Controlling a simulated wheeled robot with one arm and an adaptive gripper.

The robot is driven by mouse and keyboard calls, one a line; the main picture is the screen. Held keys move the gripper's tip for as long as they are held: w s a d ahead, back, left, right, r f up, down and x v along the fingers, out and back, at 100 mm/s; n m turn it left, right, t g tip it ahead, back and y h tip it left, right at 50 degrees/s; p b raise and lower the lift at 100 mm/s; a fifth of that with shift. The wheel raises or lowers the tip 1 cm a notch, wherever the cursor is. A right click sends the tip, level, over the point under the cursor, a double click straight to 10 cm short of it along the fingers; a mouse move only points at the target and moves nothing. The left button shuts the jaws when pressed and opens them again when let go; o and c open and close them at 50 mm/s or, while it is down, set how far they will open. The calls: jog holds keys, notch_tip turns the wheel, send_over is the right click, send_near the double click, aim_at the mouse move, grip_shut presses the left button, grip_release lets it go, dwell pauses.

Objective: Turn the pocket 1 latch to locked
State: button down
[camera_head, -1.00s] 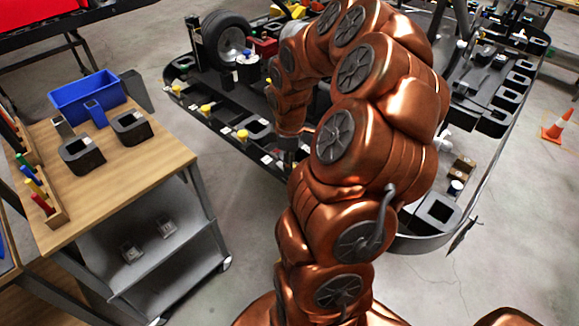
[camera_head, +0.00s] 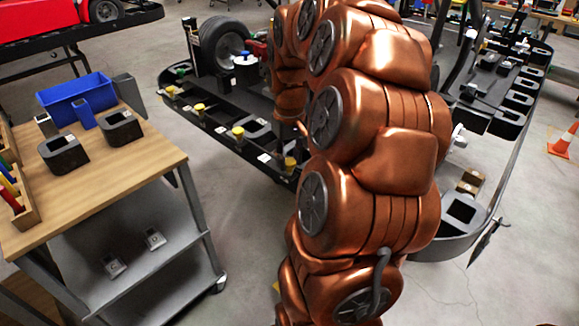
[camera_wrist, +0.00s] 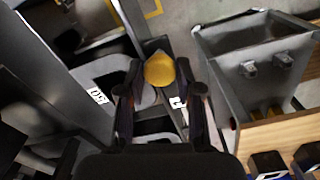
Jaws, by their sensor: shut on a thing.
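In the wrist view my gripper (camera_wrist: 160,85) has its two dark fingers on either side of a yellow latch knob (camera_wrist: 159,69), and it is shut on this knob. A white label (camera_wrist: 178,102) lies beside the right finger, partly covered. In the head view a row of yellow knobs runs along the kart's black side tray, the nearest knob (camera_head: 290,163) just below the end of my arm. My fingers are hidden there behind the arm, so I cannot tell which knob of the row is held. The knob's lock state cannot be read.
A wooden-topped cart (camera_head: 125,170) stands at the left with a blue bin (camera_head: 75,97) and dark blocks (camera_head: 63,154) on it. The kart tray (camera_head: 215,135) fills the middle. Open floor lies between cart and tray.

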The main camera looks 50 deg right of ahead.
aim_at(290, 161)
jog(key=m+b, duration=0.3)
jog(key=m, duration=0.2)
jog(key=shift+m, duration=0.3)
dwell(0.4)
jog(key=c, duration=0.8)
grip_release()
jog(key=shift+o, duration=0.2)
jog(key=shift+r, duration=0.1)
notch_tip(290, 161, up, 12)
dwell(0.7)
